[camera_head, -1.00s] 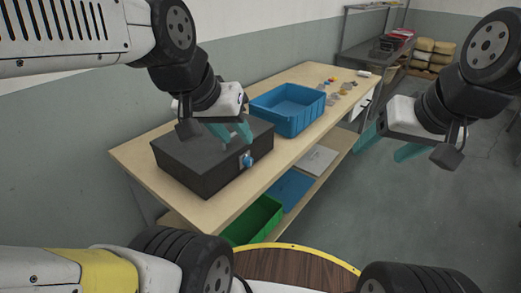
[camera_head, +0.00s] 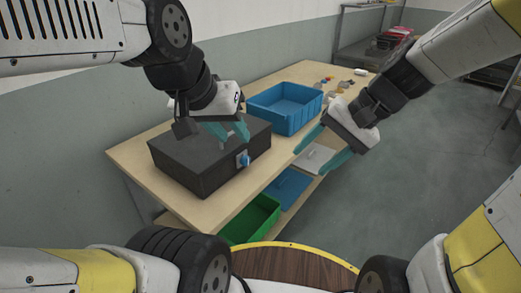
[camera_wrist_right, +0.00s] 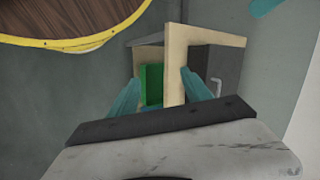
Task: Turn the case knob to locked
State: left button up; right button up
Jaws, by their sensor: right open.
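The dark grey case (camera_head: 190,160) sits closed on the near part of the wooden table. Its blue knob (camera_head: 243,160) is on the front face, on a light plate; its exact angle is too small to read. My left gripper (camera_head: 228,131) is over the case top, its teal fingers apart around a small light handle; contact is not clear. My right gripper (camera_head: 324,148) is open and empty, right of the case and beyond the table's front edge, apart from the knob. Its spread fingers also show in the right wrist view (camera_wrist_right: 158,92).
A blue bin (camera_head: 287,108) stands behind the case on the table (camera_head: 130,153), with small loose parts further back. A green bin (camera_head: 252,218) and a blue tray (camera_head: 288,188) are on the shelf below. The floor to the right is clear.

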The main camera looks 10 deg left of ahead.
aim_at(249, 161)
jog(key=w+a+f+m+g+y, duration=0.1)
jog(key=w+a+f+m+y, duration=0.75)
jog(key=w+a, duration=0.2)
jog(key=w+a+f+m+t, duration=0.1)
jog(key=w+f+m+t, duration=0.4)
jog(key=f, duration=0.3)
jog(key=w+a+f+m+t, duration=0.2)
jog(key=w+f+m+t, duration=0.25)
jog(key=f+m, duration=0.3)
jog(key=shift+g+y, duration=0.45)
jog(key=x, duration=0.7)
jog(key=shift+w+a, duration=0.15)
jog(key=shift+w, duration=0.25)
jog(key=shift+c, duration=0.5)
grip_shut()
